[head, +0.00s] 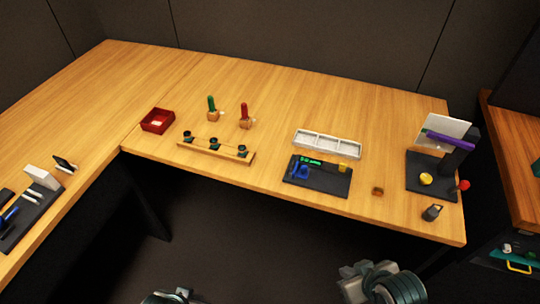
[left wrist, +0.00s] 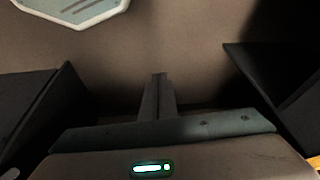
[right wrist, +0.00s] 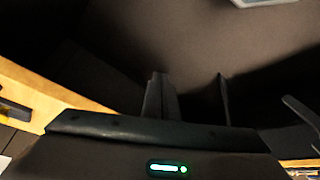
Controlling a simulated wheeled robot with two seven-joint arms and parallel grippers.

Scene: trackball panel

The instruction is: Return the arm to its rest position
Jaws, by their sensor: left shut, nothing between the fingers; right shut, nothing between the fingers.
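My left gripper (left wrist: 158,95) is shut and empty in the left wrist view, its two fingers together over bare floor. My right gripper (right wrist: 160,95) is also shut and empty in the right wrist view, pointing over dark floor. In the head view, part of my left arm (head: 170,297) shows at the bottom edge and part of my right arm (head: 390,286) at the bottom right. Both are in front of the table, apart from everything on it. The trackball panel, a dark base (head: 420,189) with a yellow ball (head: 426,179), stands at the table's right end.
The wooden table (head: 270,85) holds a red tray (head: 146,128), a wooden rack (head: 197,149), a white compartment tray (head: 327,144) and a dark board (head: 310,181). A small dark object (head: 432,213) lies near the front right edge. Open floor (head: 230,240) lies before the table.

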